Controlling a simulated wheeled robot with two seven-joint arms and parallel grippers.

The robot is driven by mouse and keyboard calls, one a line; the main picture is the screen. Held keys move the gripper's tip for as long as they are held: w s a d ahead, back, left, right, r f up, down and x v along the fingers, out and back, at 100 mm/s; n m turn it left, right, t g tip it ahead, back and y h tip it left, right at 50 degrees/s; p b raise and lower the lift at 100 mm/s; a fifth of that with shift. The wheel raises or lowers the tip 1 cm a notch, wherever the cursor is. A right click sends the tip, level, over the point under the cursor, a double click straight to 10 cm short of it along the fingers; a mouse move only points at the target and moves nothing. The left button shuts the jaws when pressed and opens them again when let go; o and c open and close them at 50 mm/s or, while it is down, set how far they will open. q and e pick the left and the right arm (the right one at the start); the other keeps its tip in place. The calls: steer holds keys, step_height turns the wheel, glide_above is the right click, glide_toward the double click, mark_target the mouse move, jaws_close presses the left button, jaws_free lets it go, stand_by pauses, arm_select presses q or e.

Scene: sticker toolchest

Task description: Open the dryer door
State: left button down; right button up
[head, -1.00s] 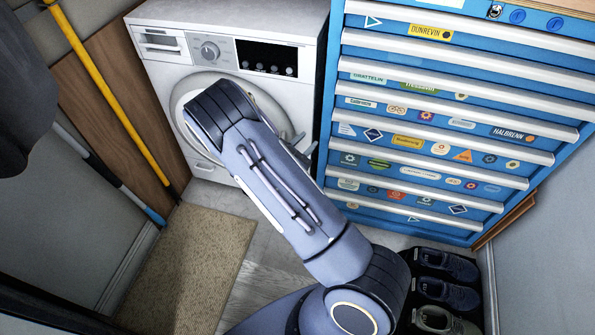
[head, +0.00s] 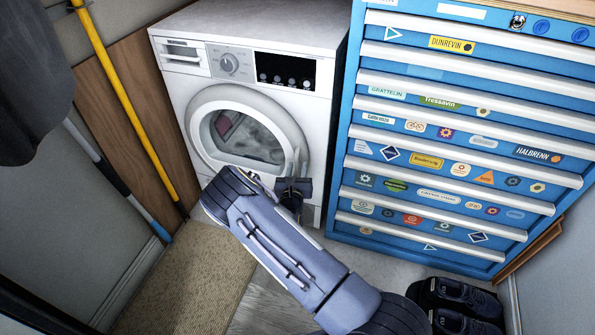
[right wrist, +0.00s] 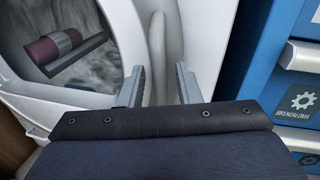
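The white dryer (head: 323,60) stands at the back, left of the blue chest. Its round door (head: 245,94) looks shut, with a dark window in a pale ring. My right gripper (head: 298,166) is at the door's lower right edge, fingers pointing at the dryer's front. In the right wrist view its two fingers (right wrist: 161,84) are spread apart. A pale upright handle-like bar (right wrist: 158,50) on the door's right edge shows between them. I cannot tell whether either finger touches it. My left gripper is not in view.
The blue tool chest (head: 345,150) with stickered drawers stands close on the right. Dark shoes (head: 455,295) lie at lower right. A yellow pole (head: 125,100) leans at left, near a dark hanging cloth (head: 30,90). A beige mat (head: 190,285) covers the floor at left.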

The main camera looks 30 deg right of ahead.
steer(key=shift+w+d, duration=0.15)
steer(key=shift+c, duration=0.3)
jaws_close()
